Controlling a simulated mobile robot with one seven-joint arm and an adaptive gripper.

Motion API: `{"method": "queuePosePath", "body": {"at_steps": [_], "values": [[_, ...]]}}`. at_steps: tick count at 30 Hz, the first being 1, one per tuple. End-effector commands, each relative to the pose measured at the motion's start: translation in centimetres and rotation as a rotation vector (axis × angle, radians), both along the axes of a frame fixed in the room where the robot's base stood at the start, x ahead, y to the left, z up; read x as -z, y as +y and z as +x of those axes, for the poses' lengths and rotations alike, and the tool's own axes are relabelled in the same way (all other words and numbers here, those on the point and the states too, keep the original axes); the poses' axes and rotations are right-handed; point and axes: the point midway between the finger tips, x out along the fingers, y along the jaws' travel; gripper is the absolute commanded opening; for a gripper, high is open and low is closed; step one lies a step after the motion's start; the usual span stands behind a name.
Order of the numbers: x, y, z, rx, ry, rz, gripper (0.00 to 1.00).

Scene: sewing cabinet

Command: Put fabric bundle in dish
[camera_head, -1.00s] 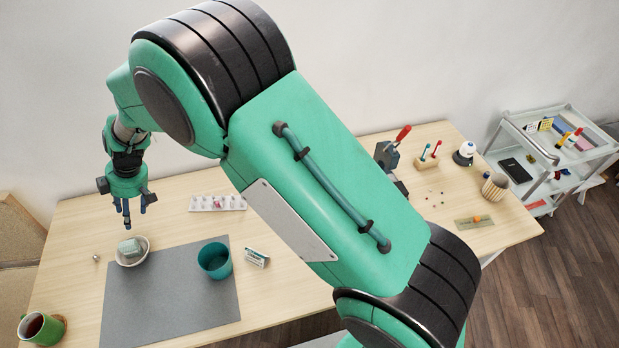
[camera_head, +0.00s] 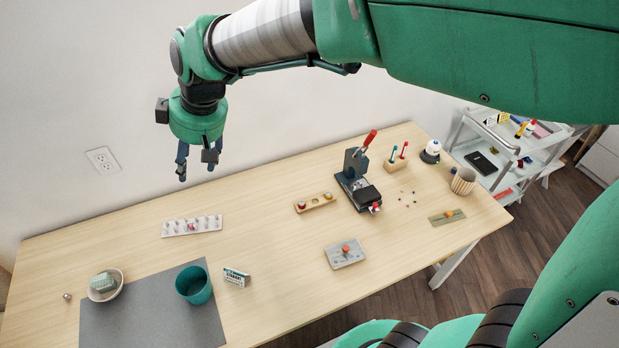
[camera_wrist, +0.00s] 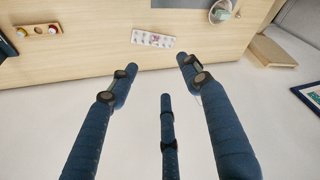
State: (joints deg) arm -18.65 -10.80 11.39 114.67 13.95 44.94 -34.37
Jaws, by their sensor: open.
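The fabric bundle (camera_head: 103,282), a pale grey-green block, sits inside the dish (camera_head: 118,293), a small cream bowl at the left of the table by the grey mat's upper left corner. In the wrist view the dish (camera_wrist: 212,14) is at the top right edge, and the bundle (camera_wrist: 222,12) shows in it. My gripper (camera_head: 197,170) is open and empty, high above the back of the table near the wall, up and to the right of the dish. Its blue fingers show spread apart in the wrist view (camera_wrist: 160,85).
A teal cup (camera_head: 194,285) stands on the grey mat (camera_head: 140,325), with a small box (camera_head: 236,277) beside it. A white tray of small items (camera_head: 192,226) lies at the back. A press (camera_head: 357,180) stands farther right. The table's middle is mostly clear.

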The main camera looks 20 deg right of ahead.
Motion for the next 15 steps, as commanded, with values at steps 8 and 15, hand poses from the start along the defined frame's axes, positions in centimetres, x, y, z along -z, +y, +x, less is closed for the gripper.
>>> {"method": "queuePosePath", "body": {"at_steps": [8,15], "values": [[-3.3,-8.5,-6.1,0.227,-0.02,0.008,0.48],[-4.4,-14.7,-12.1,0.425,-0.042,0.016,0.48]]}}
